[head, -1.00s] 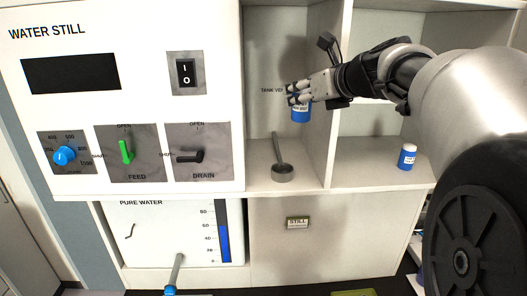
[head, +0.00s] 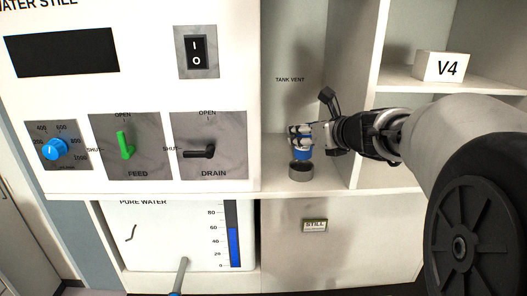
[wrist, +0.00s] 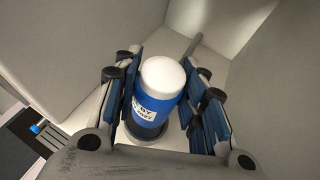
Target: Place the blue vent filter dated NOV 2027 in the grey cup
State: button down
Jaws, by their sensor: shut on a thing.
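The blue vent filter (head: 305,153) has a white cap and a white label. The label shows in the wrist view, where the filter (wrist: 154,108) stands near upright between the finger pads, but its date is too small to read surely. My gripper (head: 302,139) is shut on the filter. The grey cup (head: 300,174) is at the TANK VENT bay, right below the filter. In the wrist view the cup's dark rim (wrist: 143,131) shows around the filter's lower end. I cannot tell whether the filter's bottom is inside the cup or just above it.
The white water still panel (head: 130,90) with its knob and levers stands left of the bay. A divider wall (head: 370,90) is close on the right, under my arm. A white box marked V4 (head: 440,67) sits on a right upper shelf.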

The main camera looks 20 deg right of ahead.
aim_at(309, 151)
jog(key=shift+w+f+b, duration=0.1)
jog(key=shift+f+b, duration=0.6)
jog(key=shift+f, duration=1.75)
jog(key=shift+f, duration=0.1)
jog(key=c, duration=1)
grip_release()
jog(key=shift+r, duration=0.2)
jog(key=p+v, duration=0.3)
jog(key=v, duration=0.9)
jog(key=shift+d, duration=0.1)
